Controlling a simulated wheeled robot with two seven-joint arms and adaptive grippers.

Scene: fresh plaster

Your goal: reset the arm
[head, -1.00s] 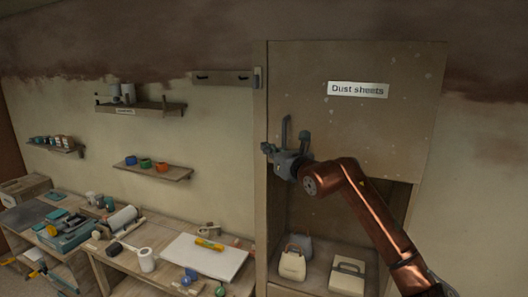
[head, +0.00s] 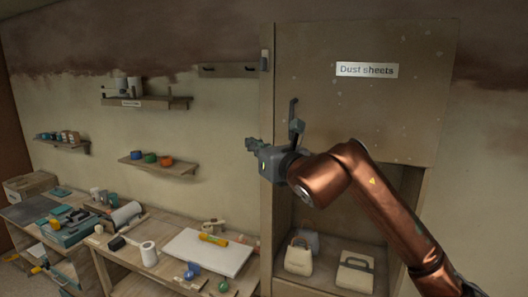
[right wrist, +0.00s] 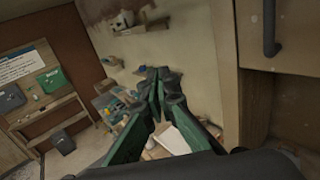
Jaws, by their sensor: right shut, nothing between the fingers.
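My right gripper (head: 250,144) is raised in front of the left edge of the dust sheets cabinet (head: 268,190). Its fingers are together and hold nothing; the right wrist view also shows the green-sided fingers (right wrist: 158,78) closed. The copper right arm reaches in from the lower right and bends at the elbow. A dark upright handle (head: 295,114) is on the cabinet's raised front panel (head: 400,110), just right of the gripper and apart from its fingertips. The handle also shows in the right wrist view (right wrist: 270,28). My left gripper is not in view.
Below the panel the cabinet is open, with several bags, including a cream one (head: 299,257), on its floor. A workbench (head: 150,281) with tools and a white board (head: 208,252) stands left. Small wall shelves (head: 160,170) hang above it.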

